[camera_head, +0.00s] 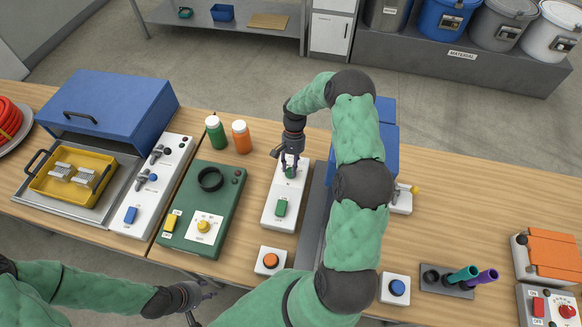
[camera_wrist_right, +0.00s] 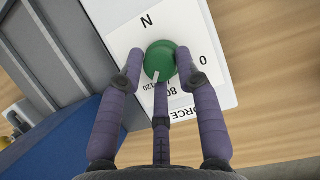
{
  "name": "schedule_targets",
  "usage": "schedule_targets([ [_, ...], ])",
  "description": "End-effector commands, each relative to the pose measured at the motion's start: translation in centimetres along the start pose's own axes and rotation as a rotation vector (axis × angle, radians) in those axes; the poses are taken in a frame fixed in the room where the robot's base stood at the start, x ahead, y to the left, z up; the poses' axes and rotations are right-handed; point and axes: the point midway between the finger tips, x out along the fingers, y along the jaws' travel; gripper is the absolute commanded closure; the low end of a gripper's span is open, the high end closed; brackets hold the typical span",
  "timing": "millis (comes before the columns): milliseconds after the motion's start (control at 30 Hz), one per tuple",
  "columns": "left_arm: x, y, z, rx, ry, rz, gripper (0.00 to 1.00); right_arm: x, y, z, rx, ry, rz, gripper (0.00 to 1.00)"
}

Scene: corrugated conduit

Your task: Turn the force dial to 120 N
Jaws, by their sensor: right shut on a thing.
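The force dial is a round green knob with a white pointer mark (camera_wrist_right: 160,61), on a white panel marked "N", "0", "80" and "120". In the head view the dial (camera_head: 290,172) is at the far end of a white box (camera_head: 270,219). My right gripper (camera_wrist_right: 160,72) is shut on the dial, its purple fingers around the rim. It also shows in the head view (camera_head: 291,166), coming down from above. In the wrist view the pointer mark is at the knob's lower left, toward the 120 label. My left gripper (camera_head: 203,300) is open and empty near the table's front edge.
A green box (camera_head: 228,185) with a yellow knob stands to the left. Green (camera_head: 215,133) and orange (camera_head: 241,138) bottles stand behind. A grey and blue machine (camera_head: 312,200) is close on the right.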

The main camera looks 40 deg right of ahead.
Motion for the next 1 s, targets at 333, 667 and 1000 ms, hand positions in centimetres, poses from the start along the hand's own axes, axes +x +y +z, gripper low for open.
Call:
schedule_targets([
  [333,0.29,-0.1,-0.01,0.0,0.0,0.0,0.6,0.85,0.02,0.74,0.148,-0.023,-0.055,0.98],
  [667,0.33,-0.12,-0.01,0.0,0.0,0.0,0.6,0.87,-0.05,0.81,0.183,-0.024,-0.071,0.98],
  [1000,0.33,-0.12,-0.01,0.0,0.0,0.0,0.6,0.9,-0.11,0.82,0.182,-0.024,-0.071,0.49],
])
